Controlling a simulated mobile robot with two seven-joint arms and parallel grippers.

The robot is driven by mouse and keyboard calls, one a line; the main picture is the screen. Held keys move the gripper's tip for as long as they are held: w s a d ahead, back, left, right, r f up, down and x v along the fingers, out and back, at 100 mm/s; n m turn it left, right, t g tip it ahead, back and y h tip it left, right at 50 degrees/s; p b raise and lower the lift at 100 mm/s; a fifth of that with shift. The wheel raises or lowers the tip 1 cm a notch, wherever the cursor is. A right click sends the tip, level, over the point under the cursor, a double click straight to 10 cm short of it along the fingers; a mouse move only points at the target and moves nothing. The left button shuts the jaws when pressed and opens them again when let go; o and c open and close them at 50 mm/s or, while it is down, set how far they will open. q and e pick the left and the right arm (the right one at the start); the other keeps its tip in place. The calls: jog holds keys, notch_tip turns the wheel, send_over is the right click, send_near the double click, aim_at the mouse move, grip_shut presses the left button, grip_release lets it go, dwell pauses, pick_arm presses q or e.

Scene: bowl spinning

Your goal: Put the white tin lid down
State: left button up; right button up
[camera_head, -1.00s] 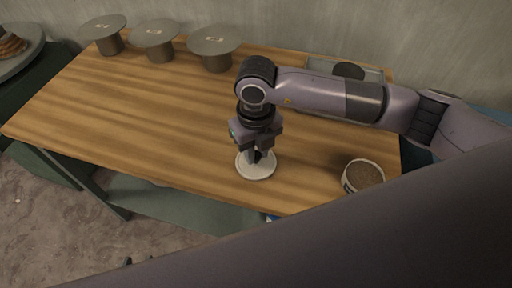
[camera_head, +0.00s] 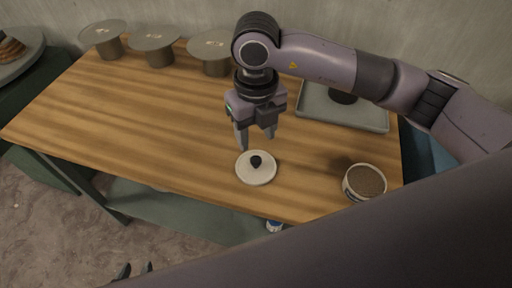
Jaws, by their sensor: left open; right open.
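The white tin lid (camera_head: 248,176), a round disc with a black knob, lies flat on the wooden table (camera_head: 150,115) near its front edge. My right gripper (camera_head: 257,143) points down just above the lid, open and empty, with its fingers apart from the knob. The open white tin (camera_head: 352,191) with brown contents stands to the right of the lid. My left gripper (camera_head: 134,268) shows only as fingertips at the bottom edge, open and apart from the table.
Several grey round-topped stands (camera_head: 154,40) line the back of the table. A grey tray (camera_head: 355,115) with a dark round object (camera_head: 342,96) is at the back right, partly behind my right arm. The table's middle and left are clear.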

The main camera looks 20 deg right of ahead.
jog(key=shift+r, duration=2.35)
